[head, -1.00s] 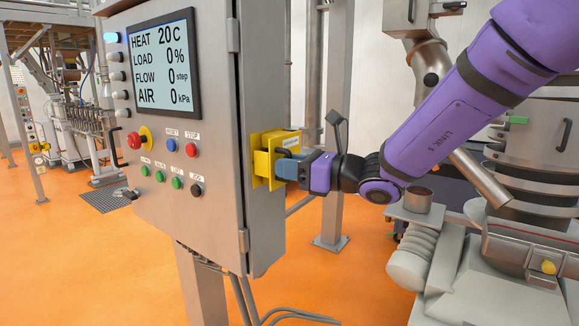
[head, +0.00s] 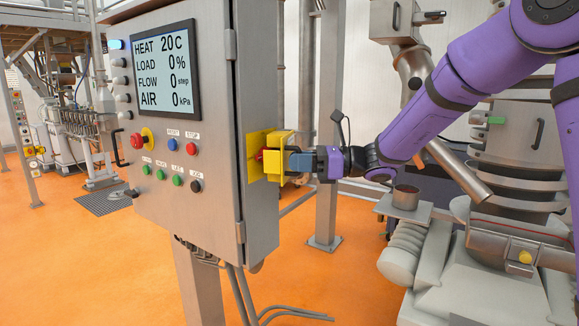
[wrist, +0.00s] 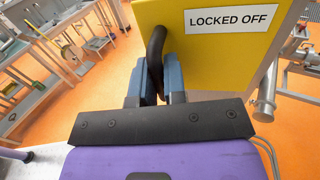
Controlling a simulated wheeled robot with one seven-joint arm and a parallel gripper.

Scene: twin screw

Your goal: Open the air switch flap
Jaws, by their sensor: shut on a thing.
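The air switch is a yellow box on the right side of the grey control cabinet. In the wrist view the flap (wrist: 205,65) fills the upper right and carries a "LOCKED OFF" label. My gripper (head: 297,163) is at the flap's outer face. In the wrist view its blue fingers (wrist: 157,82) are shut on the dark curved handle (wrist: 155,45) at the flap's edge.
The grey cabinet (head: 200,235) with its screen (head: 164,67) and buttons stands left of my gripper. A steel post (head: 328,200) rises behind my gripper. Grey machinery (head: 450,270) stands at the right. Orange floor lies open below.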

